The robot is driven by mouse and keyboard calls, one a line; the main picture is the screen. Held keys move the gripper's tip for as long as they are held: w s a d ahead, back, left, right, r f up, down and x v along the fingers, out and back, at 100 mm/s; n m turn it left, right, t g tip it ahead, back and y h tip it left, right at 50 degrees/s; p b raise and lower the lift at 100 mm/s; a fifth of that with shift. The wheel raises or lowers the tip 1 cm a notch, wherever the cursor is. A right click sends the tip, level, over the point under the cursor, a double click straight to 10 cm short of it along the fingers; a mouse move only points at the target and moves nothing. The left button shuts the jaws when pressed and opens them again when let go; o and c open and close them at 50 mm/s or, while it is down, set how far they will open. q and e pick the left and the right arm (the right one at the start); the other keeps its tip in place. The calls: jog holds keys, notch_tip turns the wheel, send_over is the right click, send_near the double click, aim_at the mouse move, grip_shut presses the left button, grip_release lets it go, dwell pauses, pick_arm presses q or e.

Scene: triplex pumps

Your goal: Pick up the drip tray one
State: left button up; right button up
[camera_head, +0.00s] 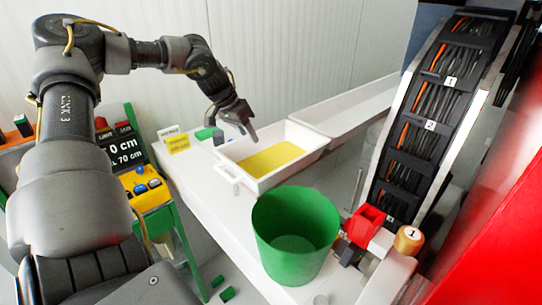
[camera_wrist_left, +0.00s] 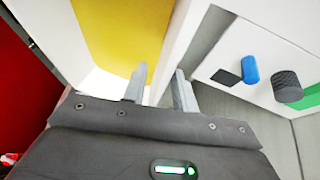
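A white tray (camera_head: 291,171) with a yellow inside floor, which I take to be the drip tray, rests on a white bench. My left gripper (camera_head: 249,135) reaches down to the tray's far-left wall. In the left wrist view the two fingers (camera_wrist_left: 159,90) are apart, one on each side of the tray's white wall (camera_wrist_left: 183,38), with the yellow floor beyond to the left. Whether the fingers touch the wall cannot be told. My right gripper is out of view.
A green bucket (camera_head: 295,235) stands at the bench's near end. A long white trough (camera_head: 345,110) lies behind the tray. A red block (camera_head: 366,222) and a cable chain (camera_head: 430,120) are at the right. Blue (camera_wrist_left: 250,68) and dark grey (camera_wrist_left: 287,87) pieces lie beside the tray.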

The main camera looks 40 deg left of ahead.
aim_at(269, 157)
pick_arm(q)
jog(key=p+x, duration=0.1)
jog(key=x, duration=0.2)
jog(key=shift+w+f, duration=0.15)
jog(key=shift+w, duration=0.1)
jog(key=shift+s, duration=0.1)
jog(key=shift+c, duration=0.6)
grip_shut()
